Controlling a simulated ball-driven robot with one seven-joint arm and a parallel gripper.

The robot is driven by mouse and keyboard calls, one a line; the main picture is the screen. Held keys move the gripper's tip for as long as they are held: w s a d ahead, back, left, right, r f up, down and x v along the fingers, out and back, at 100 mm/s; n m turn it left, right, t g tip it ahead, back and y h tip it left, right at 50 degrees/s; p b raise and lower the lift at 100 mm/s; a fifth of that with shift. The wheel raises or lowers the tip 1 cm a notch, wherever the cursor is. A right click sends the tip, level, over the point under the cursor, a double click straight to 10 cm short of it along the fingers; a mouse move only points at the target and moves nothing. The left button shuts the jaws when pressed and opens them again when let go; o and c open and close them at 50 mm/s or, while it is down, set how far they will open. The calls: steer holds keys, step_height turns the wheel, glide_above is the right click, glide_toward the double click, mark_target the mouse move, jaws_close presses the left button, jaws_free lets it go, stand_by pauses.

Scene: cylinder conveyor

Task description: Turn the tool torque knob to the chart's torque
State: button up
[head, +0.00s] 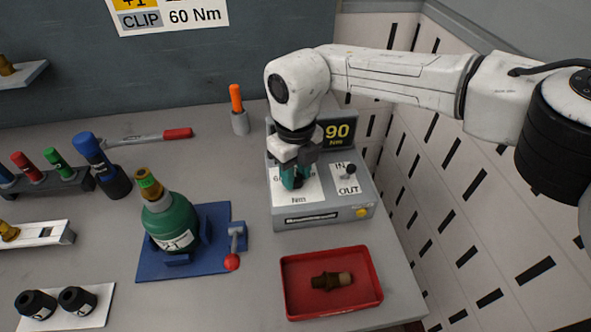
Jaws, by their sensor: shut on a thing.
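My gripper (293,165) points down over the grey tool box (320,212) at the right of the table. It is shut on the torque knob (292,180), a teal piece on the box's white dial plate. The gripper hides much of the knob and part of the dial markings, so its pointing direction is unclear. The box's display (337,133) reads 90 Nm in yellow and is partly covered by my arm. The wall chart (170,16) is cut off at the top; its visible line reads CLIP 60 Nm.
A black-tipped switch marked IN and OUT (350,171) stands right of the knob. A red tray (331,284) holds a brass fitting. A green cylinder (171,222) stands on a blue clamp base.

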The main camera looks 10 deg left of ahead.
mark_target(296, 177)
stand_by(0.4)
steer(key=o, duration=1)
steer(key=shift+o, duration=0.2)
steer(key=shift+r, duration=0.15)
step_height(296, 177, up, 11)
steer(key=b, duration=0.1)
steer(key=shift+f, duration=0.2)
